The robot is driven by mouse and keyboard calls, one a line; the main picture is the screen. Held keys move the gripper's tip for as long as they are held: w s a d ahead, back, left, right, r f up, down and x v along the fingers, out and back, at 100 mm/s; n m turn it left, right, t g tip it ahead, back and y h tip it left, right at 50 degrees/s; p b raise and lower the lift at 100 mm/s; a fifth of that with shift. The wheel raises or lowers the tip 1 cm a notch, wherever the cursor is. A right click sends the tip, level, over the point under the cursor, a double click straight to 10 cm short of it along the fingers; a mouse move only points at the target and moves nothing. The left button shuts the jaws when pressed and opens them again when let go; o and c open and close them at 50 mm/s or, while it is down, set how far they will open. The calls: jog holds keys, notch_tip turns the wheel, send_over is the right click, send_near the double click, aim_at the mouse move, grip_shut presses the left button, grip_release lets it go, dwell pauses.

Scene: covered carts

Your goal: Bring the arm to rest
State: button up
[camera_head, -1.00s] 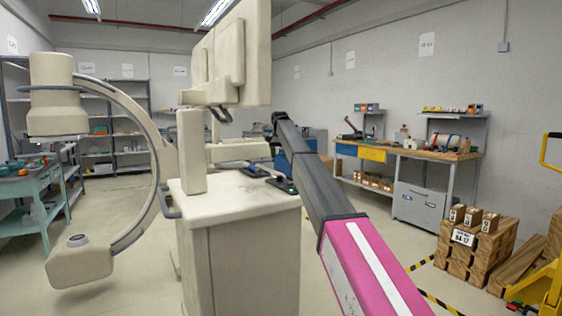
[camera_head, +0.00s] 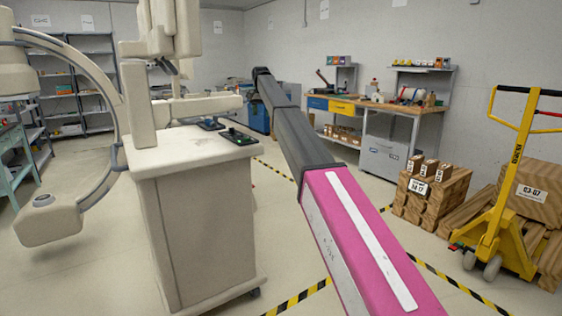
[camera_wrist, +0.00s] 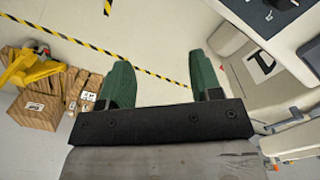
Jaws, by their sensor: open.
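My gripper (camera_wrist: 160,85) shows in the wrist view with its two green fingers apart. Nothing is between them except bare floor and a yellow-and-black tape line below. In the head view my arm, pink with a white stripe and then dark grey, reaches forward and up through the middle. Its far end is beside the right side of a cream machine cart (camera_head: 195,165), and I cannot make out the fingers there.
The cart carries a C-shaped arm (camera_head: 100,75) at left. A yellow pallet jack (camera_head: 505,200) and stacked wooden boxes (camera_head: 435,190) stand at right. A workbench (camera_head: 390,105) is behind. Striped tape (camera_head: 300,297) marks the floor, which is clear between cart and boxes.

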jog(key=s+d+f+n, duration=0.1)
jog(key=s+d+f, duration=0.55)
jog(key=f, duration=0.45)
jog(key=s+d+f, duration=0.5)
jog(key=s+f, duration=0.3)
jog(key=f, duration=0.4)
jog(key=s+d+f+n, duration=0.1)
jog(key=s+d+f, duration=0.6)
jog(key=f, duration=0.4)
jog(key=s+d+f, duration=0.3)
jog(key=s+f, duration=0.2)
jog(key=s, duration=0.5)
jog(key=s+d+f+n, duration=0.1)
jog(key=s+d+f, duration=0.2)
jog(key=s+f, duration=0.3)
jog(key=s+d+f, duration=0.3)
jog(key=s+f, duration=0.2)
jog(key=s, duration=1)
jog(key=shift+d+f, duration=0.3)
jog(key=shift+d, duration=0.1)
jog(key=shift+s, duration=0.1)
